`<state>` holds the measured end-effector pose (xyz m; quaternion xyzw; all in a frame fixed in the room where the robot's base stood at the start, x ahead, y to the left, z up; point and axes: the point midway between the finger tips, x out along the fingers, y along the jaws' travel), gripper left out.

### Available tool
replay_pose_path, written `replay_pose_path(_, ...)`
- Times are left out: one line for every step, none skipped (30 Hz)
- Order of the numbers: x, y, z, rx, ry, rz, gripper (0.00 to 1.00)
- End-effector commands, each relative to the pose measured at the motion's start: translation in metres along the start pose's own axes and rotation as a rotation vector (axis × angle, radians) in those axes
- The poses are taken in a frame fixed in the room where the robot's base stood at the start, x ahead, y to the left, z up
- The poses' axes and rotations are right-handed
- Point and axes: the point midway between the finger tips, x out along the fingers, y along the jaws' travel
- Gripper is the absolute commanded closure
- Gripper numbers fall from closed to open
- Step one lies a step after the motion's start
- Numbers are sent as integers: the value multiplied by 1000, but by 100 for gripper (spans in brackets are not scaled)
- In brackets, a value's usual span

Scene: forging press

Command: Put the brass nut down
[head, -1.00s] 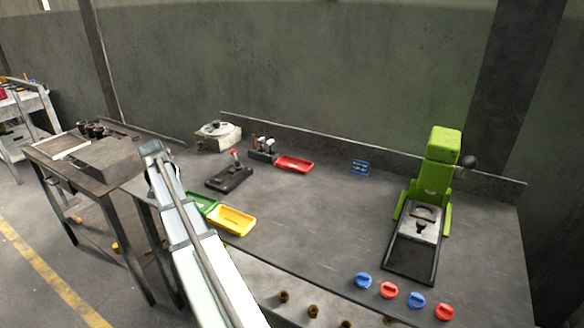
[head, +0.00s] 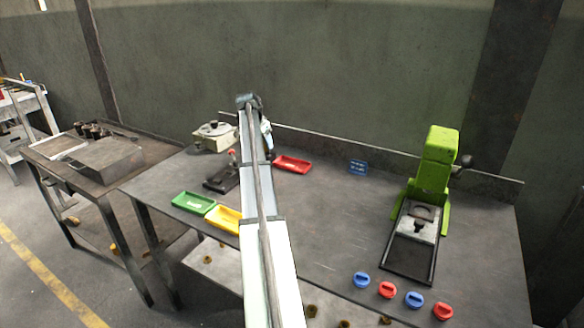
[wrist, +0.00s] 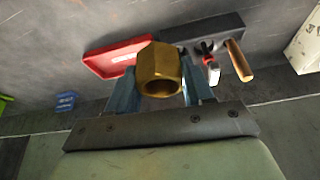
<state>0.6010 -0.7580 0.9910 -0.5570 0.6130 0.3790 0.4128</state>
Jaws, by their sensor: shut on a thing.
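In the wrist view the brass nut (wrist: 158,70) is a hexagonal ring of gold metal. My gripper (wrist: 160,88) is shut on it, with a blue finger on either side. The nut is held above the bench, with the red tray and the dark tool holder behind it in that view. In the head view my arm stretches over the bench towards its back edge. My gripper's fingers and the nut are hidden there behind the arm.
A red tray (head: 292,164), a green tray (head: 193,203) and a yellow tray (head: 224,218) lie on the bench (head: 330,220). A green press (head: 437,170) stands at right. Blue and red knobs line the front edge. The bench middle is clear.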

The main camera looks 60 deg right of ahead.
Motion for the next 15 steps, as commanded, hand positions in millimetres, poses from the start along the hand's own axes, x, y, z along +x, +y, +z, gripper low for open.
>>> replay_pose_path(3,7,-18,28,3,11,99)
replay_pose_path(5,12,-25,43,4,17,99)
replay_pose_path(7,18,-34,62,5,25,99)
replay_pose_path(8,22,-40,75,6,30,99)
replay_pose_path(9,25,-46,86,7,34,99)
replay_pose_path(11,30,-53,100,7,40,99)
replay_pose_path(12,33,-57,110,8,44,99)
replay_pose_path(12,36,-61,119,8,47,99)
replay_pose_path(13,39,-66,129,9,50,99)
replay_pose_path(14,41,-68,135,9,53,99)
replay_pose_path(14,42,-71,140,10,54,99)
replay_pose_path(15,44,-73,145,10,57,99)
replay_pose_path(16,46,-74,148,10,58,99)
replay_pose_path(17,46,-74,150,10,59,99)
replay_pose_path(20,47,-74,152,10,60,99)
